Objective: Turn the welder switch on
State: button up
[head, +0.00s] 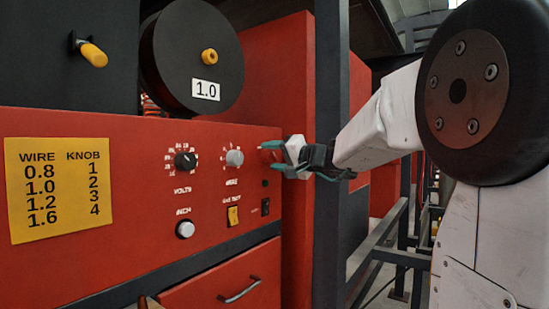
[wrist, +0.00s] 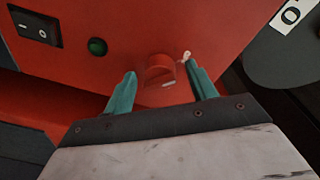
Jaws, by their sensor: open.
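The red welder panel (head: 120,175) fills the left of the head view. My gripper (head: 268,156) is at its right edge, with teal fingers pointing at the panel. In the wrist view my gripper (wrist: 159,72) is open, one finger on each side of a round red knob (wrist: 160,70). I cannot tell whether the fingers touch the knob. A black rocker switch (wrist: 38,26) marked I and O is left of a green lamp (wrist: 97,46). The rocker also shows below my gripper in the head view (head: 265,207). The fingers hide the knob there.
Other controls on the panel are a black dial (head: 185,160), a grey dial (head: 234,158), a white button (head: 185,229) and a yellow switch (head: 233,215). A black reel (head: 190,55) is above. A dark post (head: 330,180) stands close beside my arm.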

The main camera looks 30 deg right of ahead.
jog(key=c, duration=1)
jog(key=shift+o, duration=0.2)
jog(key=shift+m, duration=0.3)
jog(key=m, duration=0.3)
jog(key=shift+r+m, duration=0.15)
jog(key=shift+m, duration=0.15)
jog(key=m, duration=0.6)
jog(key=m+g+y, duration=0.1)
jog(key=m, duration=0.5)
jog(key=shift+d+r+m+g, duration=0.2)
jog(key=shift+m+g, duration=0.1)
